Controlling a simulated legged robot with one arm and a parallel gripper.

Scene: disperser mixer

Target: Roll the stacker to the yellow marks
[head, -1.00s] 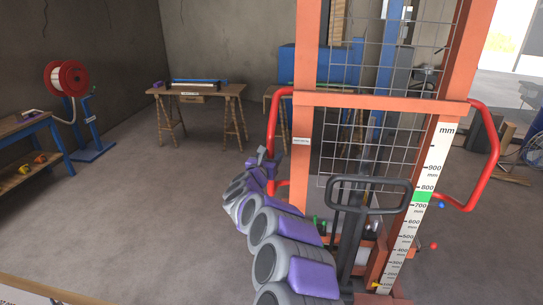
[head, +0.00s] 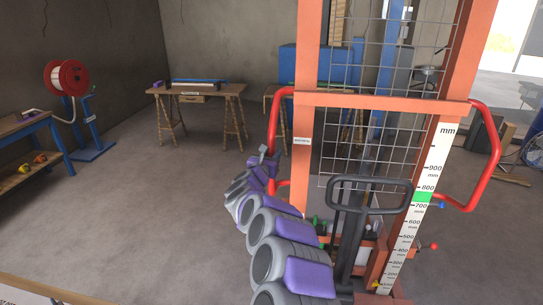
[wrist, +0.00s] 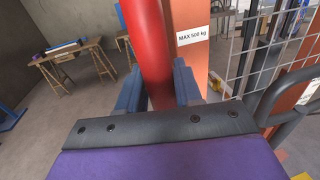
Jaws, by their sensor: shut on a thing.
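The stacker is an orange-framed lift with a wire mesh (head: 365,140), a black pull handle (head: 370,194) and red side bars. My gripper (head: 268,160) is at the left red bar (head: 275,125). In the wrist view, the blue-grey fingers of my gripper (wrist: 158,88) are on either side of the red bar (wrist: 150,45), shut on it. The orange post (wrist: 195,55) with a "MAX 500 kg" label is just to the right. A small yellow patch (wrist: 303,176) shows at the wrist view's lower right edge; I cannot tell whether it is a mark.
A wooden trestle table (head: 195,90) stands by the back wall. A red cable reel (head: 66,77) on a blue stand and a blue-legged workbench (head: 35,150) are at the left. The grey floor (head: 150,220) between them and the stacker is open.

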